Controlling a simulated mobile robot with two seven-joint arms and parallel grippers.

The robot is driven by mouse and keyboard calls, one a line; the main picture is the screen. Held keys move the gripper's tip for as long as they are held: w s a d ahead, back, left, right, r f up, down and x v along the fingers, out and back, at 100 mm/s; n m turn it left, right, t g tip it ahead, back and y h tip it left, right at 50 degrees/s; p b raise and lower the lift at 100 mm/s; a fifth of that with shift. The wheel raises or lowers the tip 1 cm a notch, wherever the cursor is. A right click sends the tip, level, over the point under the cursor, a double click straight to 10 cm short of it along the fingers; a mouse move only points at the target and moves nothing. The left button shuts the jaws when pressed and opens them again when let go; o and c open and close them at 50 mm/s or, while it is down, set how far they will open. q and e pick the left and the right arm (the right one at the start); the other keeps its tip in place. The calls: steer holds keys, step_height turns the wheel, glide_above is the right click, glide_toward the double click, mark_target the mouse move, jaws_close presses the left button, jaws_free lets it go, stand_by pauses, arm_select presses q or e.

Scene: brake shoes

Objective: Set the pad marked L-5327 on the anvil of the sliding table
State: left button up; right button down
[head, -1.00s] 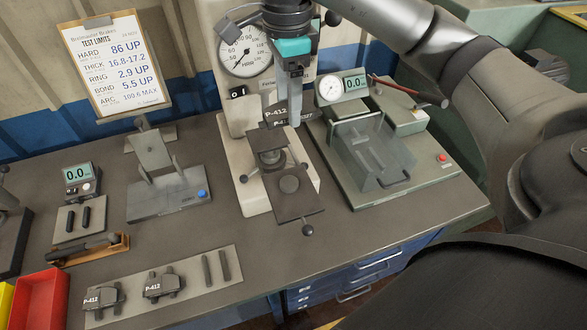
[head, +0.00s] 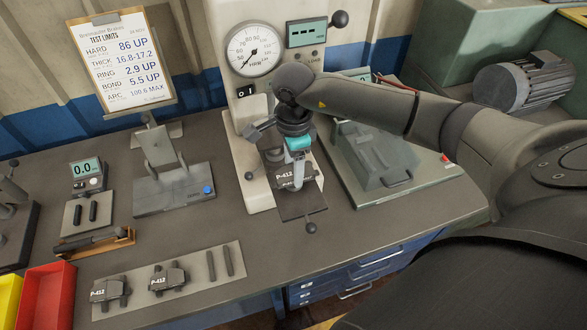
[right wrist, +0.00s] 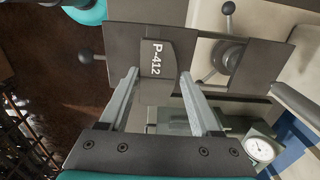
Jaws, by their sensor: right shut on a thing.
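My right gripper (head: 297,181) is shut on a dark pad (head: 284,180) that shows the print P-412. In the right wrist view the two fingers (right wrist: 160,75) lie on either side of the pad (right wrist: 155,56). The mark L-5327 cannot be read now. The pad is over the sliding table (head: 305,208), a dark plate with a ball handle at its front, on the hardness tester. The plate also shows in the right wrist view (right wrist: 119,40). The anvil is hidden by the pad and gripper; I cannot tell whether they touch. My left gripper is not in view.
The tester's dial (head: 254,49) stands behind my right arm. A grey-green fixture (head: 380,160) is close on the right, and a grey stand with a blue button (head: 207,190) on the left. Two other P-412 pads lie on a light mat (head: 195,287).

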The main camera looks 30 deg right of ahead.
steer(key=shift+f, duration=0.95)
steer(key=shift+f, duration=0.25)
steer(key=shift+c, duration=0.5)
jaws_free()
steer(key=shift+r, duration=0.1)
steer(key=shift+r, duration=0.1)
steer(key=shift+r, duration=0.3)
step_height(320, 180, up, 12)
steer(key=b, duration=0.1)
steer(key=shift+f, duration=0.25)
